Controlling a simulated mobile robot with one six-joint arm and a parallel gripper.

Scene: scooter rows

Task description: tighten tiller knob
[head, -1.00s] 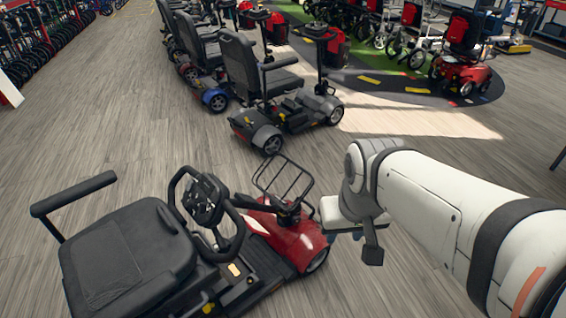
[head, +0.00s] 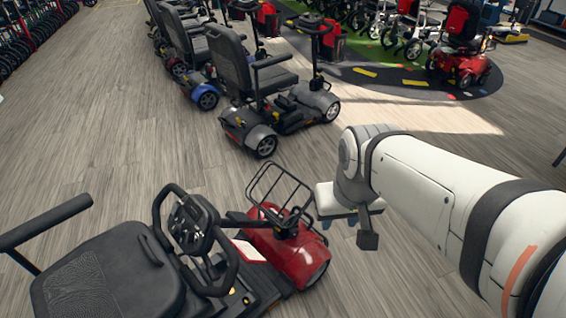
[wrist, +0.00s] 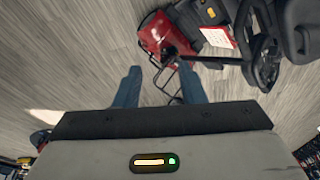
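The red mobility scooter (head: 300,259) stands in front of me at the lower left in the head view. Its tiller (head: 190,222) has a black loop handlebar and a console, with a wire basket (head: 282,190) at the front. The tiller knob is too small to make out. My gripper (head: 338,222) hangs just right of the basket, apart from the tiller. In the wrist view the two blue fingers of my gripper (wrist: 160,84) are spread with nothing held. The basket's thin wires show between and beyond them, and the tiller (wrist: 263,55) is at upper right.
The scooter's black seat (head: 95,275) and armrest (head: 45,222) fill the lower left. A row of scooters, the nearest a grey one (head: 262,130), stands farther back. Bare wood floor (head: 130,110) lies between. A red scooter (head: 462,62) stands at the back right.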

